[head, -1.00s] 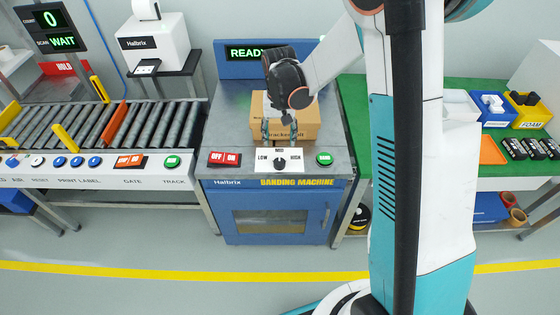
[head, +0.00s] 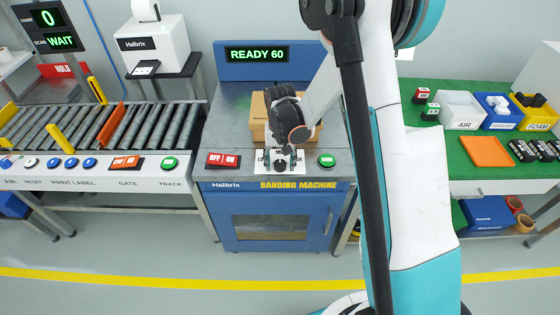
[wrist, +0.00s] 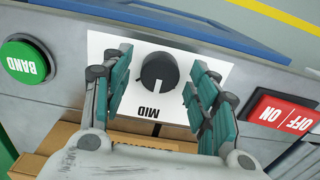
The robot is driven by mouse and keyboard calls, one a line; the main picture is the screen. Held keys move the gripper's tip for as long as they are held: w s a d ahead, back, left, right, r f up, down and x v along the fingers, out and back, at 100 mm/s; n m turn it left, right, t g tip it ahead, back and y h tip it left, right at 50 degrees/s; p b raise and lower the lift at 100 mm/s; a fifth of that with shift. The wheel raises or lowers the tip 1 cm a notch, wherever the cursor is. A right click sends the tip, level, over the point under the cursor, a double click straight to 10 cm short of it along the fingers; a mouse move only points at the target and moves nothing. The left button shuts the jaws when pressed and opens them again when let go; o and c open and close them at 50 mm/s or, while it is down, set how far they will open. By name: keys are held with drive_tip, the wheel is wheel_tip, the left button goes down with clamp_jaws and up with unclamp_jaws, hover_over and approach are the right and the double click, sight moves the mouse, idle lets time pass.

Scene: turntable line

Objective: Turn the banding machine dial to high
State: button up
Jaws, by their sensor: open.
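The banding machine (head: 215,190) stands in the middle of the head view, and its display (head: 257,54) reads READY 60. Its black dial (wrist: 159,73) sits on a white plate (wrist: 95,45) in the wrist view, with its white pointer line toward the MID label. In the head view the dial is mostly covered by my gripper (head: 281,160). The wrist view shows my gripper (wrist: 160,92) open, with one teal finger on each side of the dial. Gaps show between the fingers and the dial. I cannot tell how high the fingertips are above the plate.
A red OFF/ON switch (head: 223,160) is left of the dial and a green BAND button (head: 326,160) is right. A cardboard box (head: 258,118) lies on the machine behind my gripper. A roller conveyor (head: 60,126) is at left, a green bench (head: 425,150) at right.

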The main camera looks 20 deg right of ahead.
drive_tip(key=c, duration=1.1)
drive_tip(key=shift+m, duration=0.3)
drive_tip(key=m, duration=0.4)
drive_tip(key=shift+b, duration=0.3)
drive_tip(key=shift+m, duration=2.1)
drive_tip(key=o, duration=1.1)
